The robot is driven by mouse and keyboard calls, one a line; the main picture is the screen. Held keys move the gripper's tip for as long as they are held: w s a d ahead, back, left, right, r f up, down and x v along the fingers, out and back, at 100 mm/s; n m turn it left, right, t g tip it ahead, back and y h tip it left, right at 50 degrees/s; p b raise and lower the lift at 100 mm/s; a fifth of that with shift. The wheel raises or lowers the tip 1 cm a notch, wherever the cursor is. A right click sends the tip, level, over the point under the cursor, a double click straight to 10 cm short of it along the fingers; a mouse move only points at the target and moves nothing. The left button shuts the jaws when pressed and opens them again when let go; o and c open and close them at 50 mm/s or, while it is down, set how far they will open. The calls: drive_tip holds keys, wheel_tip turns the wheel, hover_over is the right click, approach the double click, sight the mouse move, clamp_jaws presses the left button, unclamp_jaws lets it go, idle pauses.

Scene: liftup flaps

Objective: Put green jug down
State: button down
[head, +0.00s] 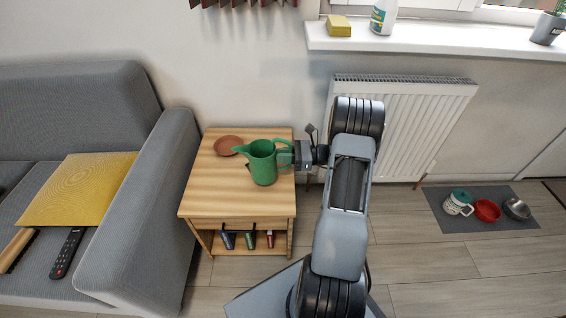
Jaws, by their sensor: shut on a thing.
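The green jug (262,165) is at the right half of the small wooden side table (222,187), upright, with its spout to the left and its handle to the right. My gripper (290,156) comes from the right and is shut on the jug's handle. I cannot tell whether the jug's base touches the tabletop or is slightly above it. A brown round dish (228,145) lies on the table behind and left of the jug.
A grey sofa (160,195) stands close on the table's left. A white radiator (410,125) and windowsill (430,37) are behind my arm. Bowls and a cup (457,203) stand on a grey mat (510,226) on the right. The table's front top is clear.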

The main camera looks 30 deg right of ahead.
wheel_tip(320, 180, down, 2)
drive_tip(key=shift+f+b, duration=0.25)
drive_tip(key=shift+b, duration=0.25)
drive_tip(key=shift+r, duration=0.1)
drive_tip(key=c, duration=1.6)
unclamp_jaws()
drive_tip(key=o, duration=0.5)
drive_tip(key=shift+c, duration=0.2)
drive_tip(key=shift+s+d, duration=0.1)
drive_tip(key=shift+d, duration=0.05)
drive_tip(key=p+v, duration=0.3)
drive_tip(key=v, duration=0.8)
drive_tip(key=shift+s+d, duration=0.2)
drive_tip(key=shift+d, duration=0.1)
